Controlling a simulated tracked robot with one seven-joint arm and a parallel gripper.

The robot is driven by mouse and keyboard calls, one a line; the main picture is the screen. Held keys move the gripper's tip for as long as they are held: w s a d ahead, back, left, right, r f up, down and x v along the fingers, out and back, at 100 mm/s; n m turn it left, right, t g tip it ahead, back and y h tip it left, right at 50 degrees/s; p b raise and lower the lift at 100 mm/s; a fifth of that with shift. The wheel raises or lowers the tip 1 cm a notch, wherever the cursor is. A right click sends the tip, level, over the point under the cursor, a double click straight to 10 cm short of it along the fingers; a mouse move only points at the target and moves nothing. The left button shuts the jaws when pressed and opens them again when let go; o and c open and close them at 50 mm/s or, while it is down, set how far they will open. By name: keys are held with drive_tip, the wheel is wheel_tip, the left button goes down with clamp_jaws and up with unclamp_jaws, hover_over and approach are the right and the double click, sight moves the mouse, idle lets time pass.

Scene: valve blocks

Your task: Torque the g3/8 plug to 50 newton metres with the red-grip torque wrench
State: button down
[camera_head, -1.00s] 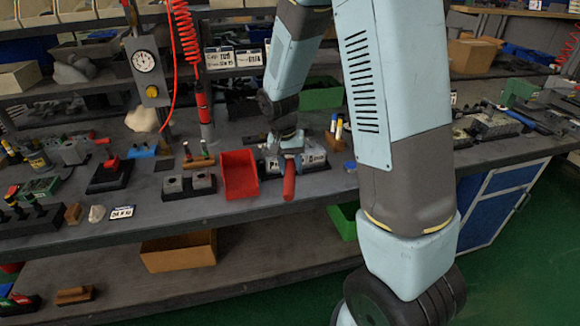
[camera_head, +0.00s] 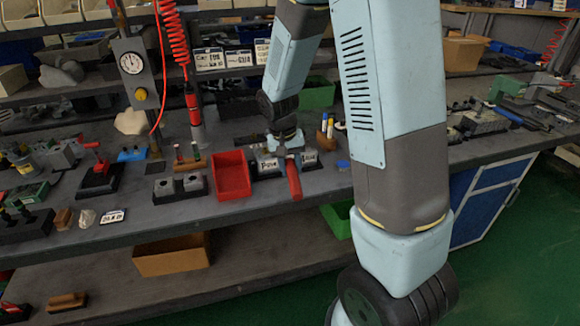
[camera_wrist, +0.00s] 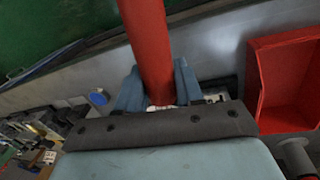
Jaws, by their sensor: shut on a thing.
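The red-grip torque wrench (camera_head: 294,180) reaches over the bench's front edge, its red grip pointing toward me. My gripper (camera_head: 286,150) is above the grip's far end in the head view. In the wrist view, my gripper (camera_wrist: 158,90) is shut on the red grip (camera_wrist: 147,45), with one blue finger on each side. A valve block with white labels (camera_head: 268,167) sits under and beside my gripper. The g3/8 plug and the wrench head are hidden by my gripper and arm, so I cannot tell whether they are engaged.
A red bin (camera_head: 232,176) stands just left of the wrench; it also shows in the wrist view (camera_wrist: 285,85). Small grey blocks (camera_head: 180,187) lie further left. A red coiled hose (camera_head: 177,40) hangs behind. A green bin (camera_head: 338,220) is below the bench top.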

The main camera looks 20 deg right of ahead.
drive_tip(key=shift+d, duration=0.1)
drive_tip(key=shift+s+d+n, duration=0.1)
drive_tip(key=shift+d+n, duration=0.8)
drive_tip(key=shift+d, duration=0.25)
drive_tip(key=shift+a, duration=0.15)
drive_tip(key=shift+a+m, duration=0.9)
drive_tip(key=shift+a, duration=0.15)
drive_tip(key=shift+a, duration=0.1)
drive_tip(key=shift+w+a+m, duration=0.25)
drive_tip(key=shift+a+m, duration=0.2)
drive_tip(key=shift+a, duration=0.15)
drive_tip(key=shift+w+a+m, duration=0.2)
drive_tip(key=shift+a+m, duration=0.25)
drive_tip(key=shift+a, duration=0.1)
